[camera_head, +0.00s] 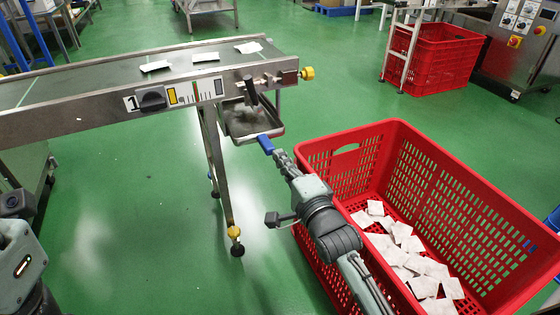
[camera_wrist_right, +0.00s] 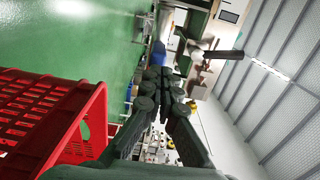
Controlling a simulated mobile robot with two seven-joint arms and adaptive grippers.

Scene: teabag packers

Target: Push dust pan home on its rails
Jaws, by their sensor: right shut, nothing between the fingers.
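The dust pan (camera_head: 240,128) is a shallow grey metal tray under the right end of the conveyor. It juts out toward me, and dark dust shows inside it. Its blue handle (camera_head: 265,143) points at my right gripper (camera_head: 278,156). That gripper is shut and empty, with its fingertips at the handle's near end; I cannot tell whether they touch. In the right wrist view the closed dark fingers (camera_wrist_right: 162,88) show up close. The rails are hidden under the conveyor. Part of my left arm shows at the left edge, but its gripper is out of view.
The conveyor (camera_head: 110,76) carries several white teabags. Its leg (camera_head: 216,165) stands left of the pan. A red crate (camera_head: 345,130) with many teabags stands under and beside my right arm; its wall also shows in the wrist view (camera_wrist_right: 45,115). Green floor is clear at lower left.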

